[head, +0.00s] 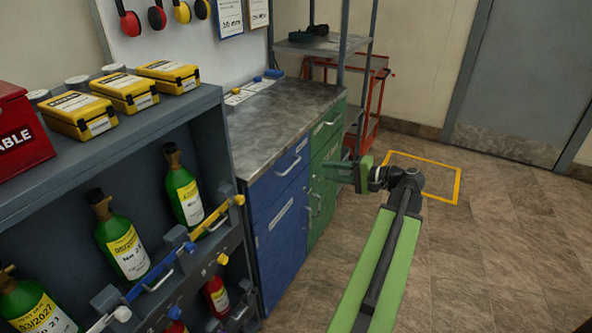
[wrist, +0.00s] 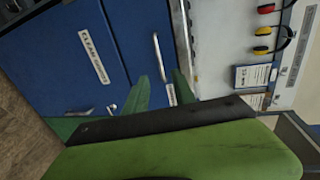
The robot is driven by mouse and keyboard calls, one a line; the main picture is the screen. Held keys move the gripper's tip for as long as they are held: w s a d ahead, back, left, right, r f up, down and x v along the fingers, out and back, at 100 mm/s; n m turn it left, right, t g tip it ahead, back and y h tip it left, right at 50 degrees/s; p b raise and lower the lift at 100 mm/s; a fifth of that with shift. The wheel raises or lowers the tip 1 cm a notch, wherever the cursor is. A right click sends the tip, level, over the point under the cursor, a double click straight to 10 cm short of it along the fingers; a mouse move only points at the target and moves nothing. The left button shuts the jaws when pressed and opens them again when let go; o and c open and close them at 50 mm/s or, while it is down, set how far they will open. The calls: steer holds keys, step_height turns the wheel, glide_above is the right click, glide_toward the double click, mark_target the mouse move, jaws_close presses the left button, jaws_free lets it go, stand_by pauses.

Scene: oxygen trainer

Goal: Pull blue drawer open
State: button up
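The blue drawer (head: 277,178) is the top front of the blue cabinet, beside the green one, and appears closed. Its pale bar handle (head: 289,166) faces the open floor. In the wrist view the drawer front (wrist: 134,35) is turned sideways, with the handle (wrist: 157,55) running toward my fingers. My gripper (head: 330,171) is at the right of the blue drawer, in front of the green cabinet in the head view. In the wrist view its two green fingers (wrist: 160,78) are apart, with the handle's lower end seen between them. I see no contact; the exact distance is unclear.
A blue door (head: 282,240) with a label lies below the drawer. The green cabinet (head: 326,150) adjoins it on the right. A shelf unit (head: 180,118) with green bottles and yellow cases stands at left. Floor (head: 480,250) to the right is clear.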

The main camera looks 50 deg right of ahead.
steer(key=b+x, duration=0.2)
steer(key=x, duration=1)
steer(key=shift+w, duration=0.35)
steer(key=shift+f, duration=0.1)
jaws_close()
stand_by(0.5)
